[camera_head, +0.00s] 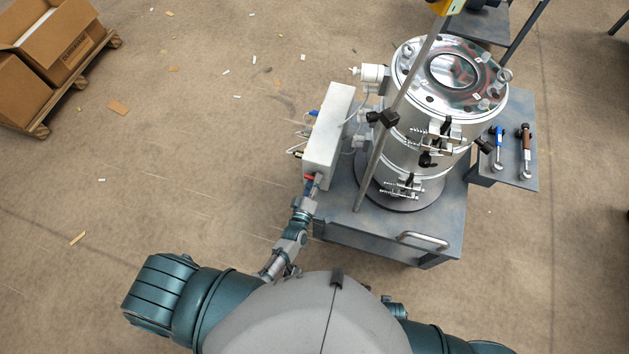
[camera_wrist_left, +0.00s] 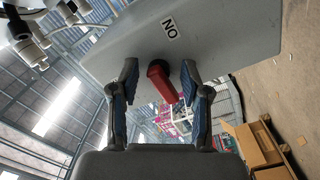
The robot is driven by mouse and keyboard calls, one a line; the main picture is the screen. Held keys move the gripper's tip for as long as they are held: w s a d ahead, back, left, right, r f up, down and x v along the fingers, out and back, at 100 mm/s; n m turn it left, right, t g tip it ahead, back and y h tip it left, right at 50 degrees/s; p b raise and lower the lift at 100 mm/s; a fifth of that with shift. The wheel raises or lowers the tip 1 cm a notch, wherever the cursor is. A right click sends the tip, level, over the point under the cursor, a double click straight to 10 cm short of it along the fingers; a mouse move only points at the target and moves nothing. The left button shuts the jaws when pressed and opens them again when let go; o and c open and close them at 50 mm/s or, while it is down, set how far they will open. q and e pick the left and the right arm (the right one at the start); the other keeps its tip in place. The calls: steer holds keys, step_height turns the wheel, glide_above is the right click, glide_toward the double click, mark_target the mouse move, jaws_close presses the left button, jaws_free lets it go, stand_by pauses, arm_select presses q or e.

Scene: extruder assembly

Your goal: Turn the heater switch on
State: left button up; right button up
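The heater switch is a red lever (camera_wrist_left: 160,82) on a dark round pivot on the grey control box face (camera_wrist_left: 225,45). In the head view the box is white (camera_head: 328,135), and a bit of red (camera_head: 309,178) shows at its near end. My left gripper (camera_wrist_left: 160,86) is open, with one finger on each side of the red lever and visible gaps between. In the head view the left gripper (camera_head: 312,184) is at the box's near end. A label (camera_wrist_left: 170,29) beside the pivot reads "NO" or an upside-down "ON". My right gripper is out of view.
The box is beside a silver extruder barrel (camera_head: 405,150) on a grey cart (camera_head: 345,228). A slanted metal pole (camera_head: 388,140) stands in front of the barrel. Two tools lie on a side shelf (camera_head: 515,172). Cardboard boxes (camera_head: 60,40) sit far left. The floor on the left is mostly free.

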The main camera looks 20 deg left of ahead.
arm_select(q)
steer(key=shift+s, duration=0.1)
steer(key=s, duration=1.1)
steer(key=shift+s+a, duration=0.2)
steer(key=shift+s, duration=0.2)
steer(key=shift+f, duration=0.1)
